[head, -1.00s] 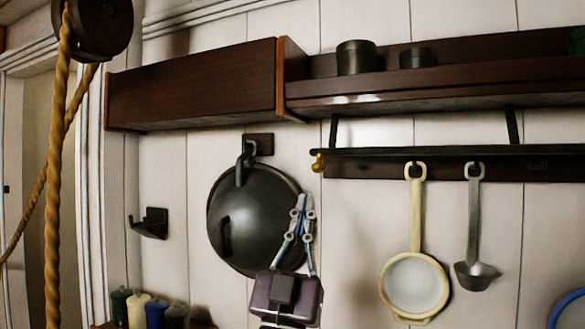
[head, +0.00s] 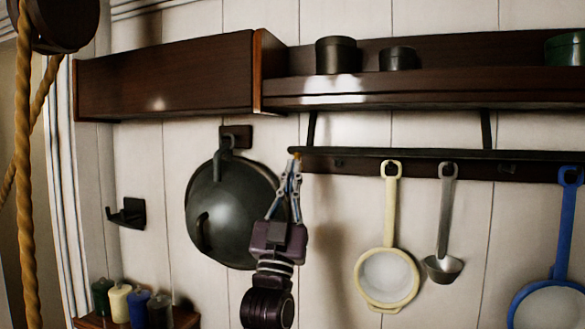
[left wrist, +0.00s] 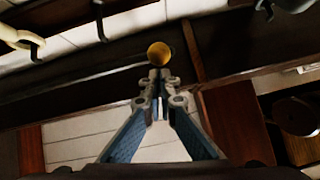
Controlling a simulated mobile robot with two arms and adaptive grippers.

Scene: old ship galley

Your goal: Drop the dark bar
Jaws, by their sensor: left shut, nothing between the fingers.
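The dark bar (head: 400,154) runs level below the wall shelf, with a brass knob at its left end. My left gripper (head: 294,163) points up at that end, its fingers shut and empty. In the left wrist view the brass knob (left wrist: 159,53) sits just beyond the closed fingertips (left wrist: 158,78); I cannot tell whether they touch it. In the head view the fingertips mostly cover the knob. My right gripper is not in view.
A dark lid (head: 225,215) hangs left of my gripper. Canisters (head: 337,56) stand on the shelf (head: 430,88). Small jars (head: 139,308) stand lower left.

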